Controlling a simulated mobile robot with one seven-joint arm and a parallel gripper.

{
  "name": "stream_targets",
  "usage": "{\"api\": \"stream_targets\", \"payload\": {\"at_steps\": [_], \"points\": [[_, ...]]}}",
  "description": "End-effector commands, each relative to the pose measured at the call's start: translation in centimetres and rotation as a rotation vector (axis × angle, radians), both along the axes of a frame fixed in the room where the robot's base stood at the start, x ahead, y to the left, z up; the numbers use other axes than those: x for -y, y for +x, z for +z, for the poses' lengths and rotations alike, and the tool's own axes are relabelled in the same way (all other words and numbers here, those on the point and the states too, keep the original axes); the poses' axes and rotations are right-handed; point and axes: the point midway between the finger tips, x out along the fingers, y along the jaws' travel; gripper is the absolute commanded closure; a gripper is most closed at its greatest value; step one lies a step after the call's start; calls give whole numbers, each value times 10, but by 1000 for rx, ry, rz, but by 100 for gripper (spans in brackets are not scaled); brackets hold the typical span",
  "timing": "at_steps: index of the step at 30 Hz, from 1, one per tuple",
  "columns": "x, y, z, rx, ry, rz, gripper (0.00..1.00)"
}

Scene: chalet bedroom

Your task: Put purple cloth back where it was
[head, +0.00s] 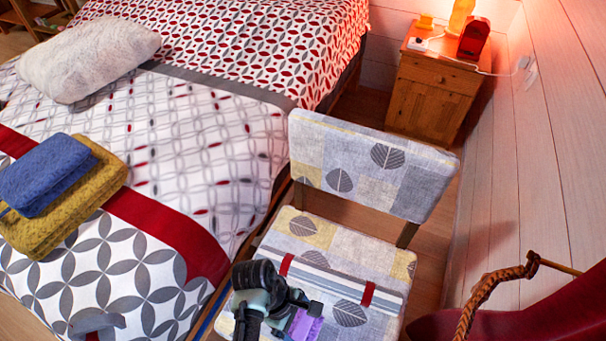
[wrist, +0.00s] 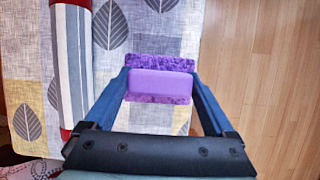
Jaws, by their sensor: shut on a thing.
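In the head view the cloth (head: 305,326) shows at the bottom, beside my gripper (head: 297,318), partly hidden by my arm. The chair (head: 335,240) has a grey leaf-print seat and backrest.
A striped cloth with red bands (head: 325,279) lies on the seat close to my gripper. The bed (head: 190,150) at left holds folded blue (head: 42,172) and yellow towels (head: 100,182) and a pillow (head: 90,55). A wooden nightstand (head: 430,95) stands behind the chair. Bare floor (wrist: 265,80) lies right of the seat.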

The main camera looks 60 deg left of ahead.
Motion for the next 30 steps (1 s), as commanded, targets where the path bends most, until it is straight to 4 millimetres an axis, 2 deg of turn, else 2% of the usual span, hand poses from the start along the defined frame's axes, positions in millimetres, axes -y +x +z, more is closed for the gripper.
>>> {"api": "stream_targets", "payload": {"at_steps": [1,8,14,26,27,28,30], "points": [[0,0,-11,-2,-1,0,84],[0,1,-29,0,0,-2,84],[0,0,-57,-1,-1,-3,84],[0,1,-61,1,0,-4,84],[0,1,-61,1,1,-4,6],[0,1,-61,1,1,-4,0],[0,1,-61,1,1,-4,0]]}}
